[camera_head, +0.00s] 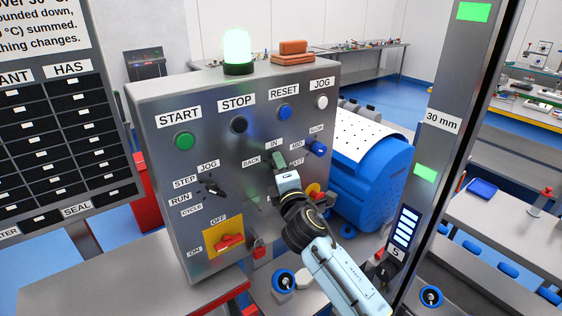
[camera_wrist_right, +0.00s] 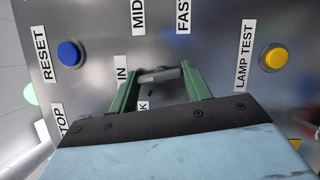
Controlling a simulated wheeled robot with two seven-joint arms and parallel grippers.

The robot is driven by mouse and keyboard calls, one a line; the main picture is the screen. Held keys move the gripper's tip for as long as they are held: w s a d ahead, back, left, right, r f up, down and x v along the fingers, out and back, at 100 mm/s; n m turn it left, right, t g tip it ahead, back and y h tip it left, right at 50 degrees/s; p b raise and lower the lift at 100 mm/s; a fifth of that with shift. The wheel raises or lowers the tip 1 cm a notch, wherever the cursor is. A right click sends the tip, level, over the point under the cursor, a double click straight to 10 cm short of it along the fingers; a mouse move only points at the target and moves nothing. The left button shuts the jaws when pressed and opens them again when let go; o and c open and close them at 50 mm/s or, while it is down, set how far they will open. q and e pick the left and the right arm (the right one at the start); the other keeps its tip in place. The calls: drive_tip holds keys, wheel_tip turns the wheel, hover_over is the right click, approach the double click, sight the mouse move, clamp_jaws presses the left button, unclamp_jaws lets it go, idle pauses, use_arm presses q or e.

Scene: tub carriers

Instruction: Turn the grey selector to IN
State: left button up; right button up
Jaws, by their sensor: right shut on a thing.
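The grey selector (camera_wrist_right: 160,75) is on the control panel, between the two green fingers of my right gripper (camera_wrist_right: 163,84) in the right wrist view. The fingers are closed on its handle. The handle lies nearly in line with the IN label (camera_wrist_right: 122,76), its narrow end towards that label. The BACK label (camera_wrist_right: 143,106) is partly covered by the gripper. In the head view my right gripper (camera_head: 279,161) reaches the panel just below the IN label (camera_head: 272,144) and hides the selector. My left gripper is not in view.
A blue selector (camera_head: 317,148) sits close on the right, by the MID and FAST labels. Black selector (camera_head: 213,188) and red switch (camera_head: 229,241) are lower left. Buttons line the panel's upper part, including the blue RESET button (camera_head: 284,111). A red padlock (camera_head: 259,249) hangs below.

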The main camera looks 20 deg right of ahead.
drive_tip(key=shift+m+g+p, duration=0.4)
drive_tip(key=shift+m+p, duration=0.6)
drive_tip(key=shift+m, duration=0.1)
drive_tip(key=o, duration=1)
drive_tip(key=shift+c, duration=0.2)
drive_tip(key=s+b, duration=0.1)
drive_tip(key=s, duration=1.2)
drive_tip(key=shift+s+a, duration=0.2)
drive_tip(key=shift+a, duration=0.05)
drive_tip(key=shift+r, duration=0.1)
